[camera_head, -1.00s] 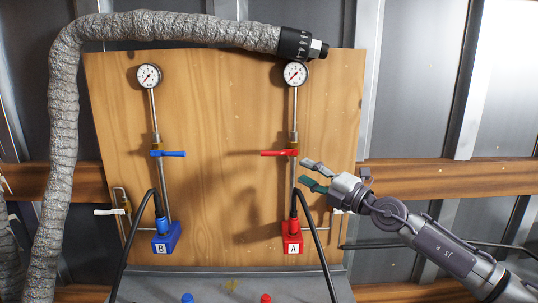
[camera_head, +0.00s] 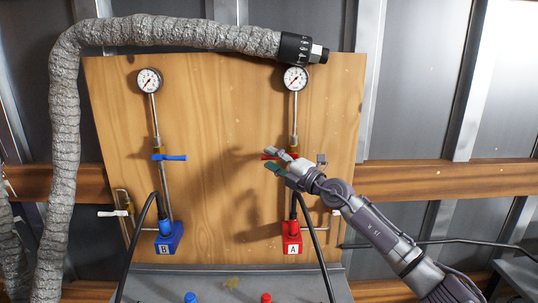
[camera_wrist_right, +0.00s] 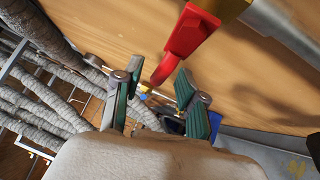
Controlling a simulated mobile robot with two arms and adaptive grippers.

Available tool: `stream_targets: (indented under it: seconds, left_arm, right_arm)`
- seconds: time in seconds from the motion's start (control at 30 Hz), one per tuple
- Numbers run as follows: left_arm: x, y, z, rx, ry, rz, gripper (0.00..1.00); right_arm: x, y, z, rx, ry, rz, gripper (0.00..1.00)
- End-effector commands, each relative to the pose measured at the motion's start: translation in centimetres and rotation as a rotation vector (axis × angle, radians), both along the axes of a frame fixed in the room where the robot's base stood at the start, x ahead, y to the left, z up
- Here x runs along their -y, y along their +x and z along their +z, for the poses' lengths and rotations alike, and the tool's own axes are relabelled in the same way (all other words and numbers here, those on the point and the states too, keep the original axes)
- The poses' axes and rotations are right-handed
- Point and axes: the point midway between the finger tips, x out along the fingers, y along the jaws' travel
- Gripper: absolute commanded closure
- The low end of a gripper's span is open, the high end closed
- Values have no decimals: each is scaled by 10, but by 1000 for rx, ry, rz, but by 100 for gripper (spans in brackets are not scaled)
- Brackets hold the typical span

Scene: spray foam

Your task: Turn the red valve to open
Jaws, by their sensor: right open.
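The red valve handle (camera_head: 267,156) is on the vertical pipe below the right-hand gauge, on the wooden board. It lies sideways across the pipe, partly hidden behind my right gripper (camera_head: 272,160). My right gripper is open, with its two fingers at the handle, one above and one below it in the head view. In the right wrist view, the red handle (camera_wrist_right: 184,45) comes down from the top with its tip between the spread fingers (camera_wrist_right: 156,103). I cannot tell whether they touch it. My left gripper is not in view.
A blue valve handle (camera_head: 170,157) is on the left pipe. Gauges (camera_head: 149,80) (camera_head: 295,78) top both pipes. Blue block B (camera_head: 169,238) and red block A (camera_head: 292,238) with black hoses are below. A thick grey hose (camera_head: 180,29) arches over the board (camera_head: 225,110).

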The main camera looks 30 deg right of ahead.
Motion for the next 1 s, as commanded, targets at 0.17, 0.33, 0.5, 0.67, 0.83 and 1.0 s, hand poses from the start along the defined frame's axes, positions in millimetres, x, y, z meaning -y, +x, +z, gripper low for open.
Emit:
stream_targets:
  seconds: [0.17,0.33,0.5,0.67,0.83,1.0]
  left_arm:
    - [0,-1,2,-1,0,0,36]
    - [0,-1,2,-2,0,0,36]
    - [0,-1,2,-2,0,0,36]
    - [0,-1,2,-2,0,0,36]
    - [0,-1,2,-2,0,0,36]
    - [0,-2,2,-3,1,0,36]
  right_arm:
    - [-4,14,3,1,1,0,60]
    - [-5,16,2,-1,1,1,60]
    - [-5,16,2,-1,0,1,63]
    - [-5,16,2,-1,0,1,90]
    - [-4,16,2,-1,0,1,100]
    - [-4,16,1,-2,-1,1,100]
